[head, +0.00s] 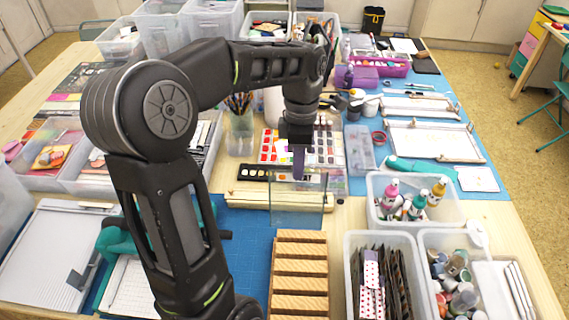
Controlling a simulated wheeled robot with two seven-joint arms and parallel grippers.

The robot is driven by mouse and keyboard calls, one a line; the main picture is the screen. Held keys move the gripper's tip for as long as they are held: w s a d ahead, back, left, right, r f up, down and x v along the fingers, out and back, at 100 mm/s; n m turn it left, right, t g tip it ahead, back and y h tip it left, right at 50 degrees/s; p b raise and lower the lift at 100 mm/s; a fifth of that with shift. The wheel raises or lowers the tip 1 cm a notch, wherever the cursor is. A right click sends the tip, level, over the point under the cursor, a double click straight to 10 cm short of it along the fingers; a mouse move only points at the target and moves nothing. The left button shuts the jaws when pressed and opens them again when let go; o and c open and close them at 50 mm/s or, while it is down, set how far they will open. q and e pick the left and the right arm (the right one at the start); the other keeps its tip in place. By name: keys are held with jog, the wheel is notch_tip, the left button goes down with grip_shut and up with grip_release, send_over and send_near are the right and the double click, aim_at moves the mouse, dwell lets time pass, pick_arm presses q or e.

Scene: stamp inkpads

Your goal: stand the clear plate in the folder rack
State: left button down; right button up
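The clear plate (312,205) hangs upright from my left gripper (299,176), near the middle of the head view. The gripper's narrow fingers point down and look shut on the plate's top edge. The folder rack (300,275) is a light wooden block with several cross slots, on the blue mat just nearer to me than the plate. The plate's lower edge appears just beyond the rack's far end and not in a slot. Whether that edge touches the mat is hard to tell. My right gripper is not in view.
A wooden strip (245,199) and a paint palette (325,147) lie behind the plate. A bin of bottles (380,215) and a bin of folders (352,250) stand right of the rack. A teal-handled paper trimmer (125,285) is at left, partly behind my arm. Bare mat (250,235) shows left of the rack.

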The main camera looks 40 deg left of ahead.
aim_at(304, 202)
pick_arm(q)
jog(key=shift+w+d, duration=0.6)
jog(key=shift+d, duration=0.2)
jog(key=f+b, duration=0.4)
jog(key=f, duration=0.1)
jog(key=s+f+b, duration=0.1)
jog(key=f+b, duration=0.1)
jog(key=shift+d+f, duration=0.25)
jog(key=shift+f, duration=0.15)
jog(key=shift+s+d+f+b, duration=0.1)
jog(key=shift+f+b, duration=0.7)
jog(key=shift+f, duration=0.4)
jog(key=c, duration=1.6)
grip_release()
jog(key=shift+o, duration=0.2)
jog(key=shift+w+a+r+p, duration=0.1)
jog(key=shift+w+r+p, duration=0.05)
jog(key=shift+r+p, duration=1.05)
jog(key=shift+w+a+r+p, duration=0.1)
jog(key=shift+r+p, duration=0.85)
jog(key=shift+r, duration=0.35)
